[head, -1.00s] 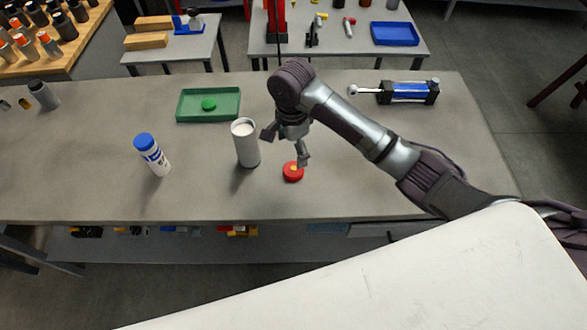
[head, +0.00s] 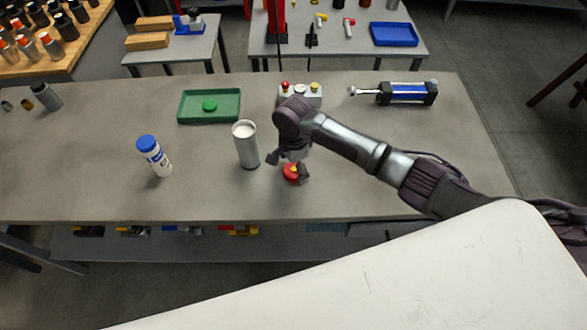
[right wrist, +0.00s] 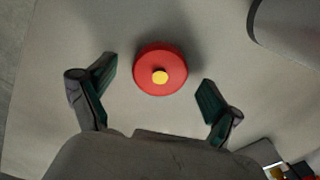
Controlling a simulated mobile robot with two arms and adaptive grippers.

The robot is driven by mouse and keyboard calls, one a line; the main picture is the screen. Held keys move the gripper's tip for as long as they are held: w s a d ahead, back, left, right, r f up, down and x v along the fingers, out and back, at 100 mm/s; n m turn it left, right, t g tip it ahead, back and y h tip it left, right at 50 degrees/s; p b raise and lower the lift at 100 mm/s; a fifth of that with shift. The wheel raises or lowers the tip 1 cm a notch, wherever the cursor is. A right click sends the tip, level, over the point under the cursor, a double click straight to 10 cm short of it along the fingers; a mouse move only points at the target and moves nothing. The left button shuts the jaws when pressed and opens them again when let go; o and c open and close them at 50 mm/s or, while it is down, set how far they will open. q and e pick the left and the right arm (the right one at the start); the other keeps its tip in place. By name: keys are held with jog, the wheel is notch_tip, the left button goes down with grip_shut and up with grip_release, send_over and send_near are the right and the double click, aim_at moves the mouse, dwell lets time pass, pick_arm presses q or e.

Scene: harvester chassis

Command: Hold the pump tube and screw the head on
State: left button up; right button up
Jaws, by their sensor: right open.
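The pump tube, a grey upright cylinder with a whitish top (head: 246,147), stands on the workbench. A red round head with a yellow centre (head: 289,172) lies on the bench to its right, partly covered by my gripper in the head view. My right gripper (head: 288,166) is open just above the red head. In the right wrist view the red head (right wrist: 161,70) shows between and slightly beyond the spread fingers, with no visible contact. The grey cylinder's side (right wrist: 290,28) shows at the upper right there. My left gripper is not in view.
A green tray (head: 182,118) holding a green disc (head: 209,105) lies behind the tube. A blue-capped white bottle (head: 155,156) stands left. A control box (head: 314,95) and a blue cylinder unit (head: 407,93) are at the back. The bench front is mostly clear.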

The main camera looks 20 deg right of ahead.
aim_at(293, 168)
jog(key=shift+f, duration=0.35)
jog(key=c, duration=1.3)
jog(key=shift+r, duration=0.1)
jog(key=shift+r, duration=0.5)
notch_tip(293, 168, up, 3)
jog(key=shift+w+a+f+b, duration=0.1)
jog(key=shift+f+b, duration=0.1)
jog(key=shift+b, duration=0.3)
jog(key=s+d+r, duration=0.2)
jog(key=d, duration=0.1)
jog(key=s+d+r+b, duration=0.1)
jog(key=s+d+r, duration=0.4)
jog(key=d, duration=0.1)
jog(key=shift+s+r, duration=0.15)
jog(key=shift+s, duration=0.2)
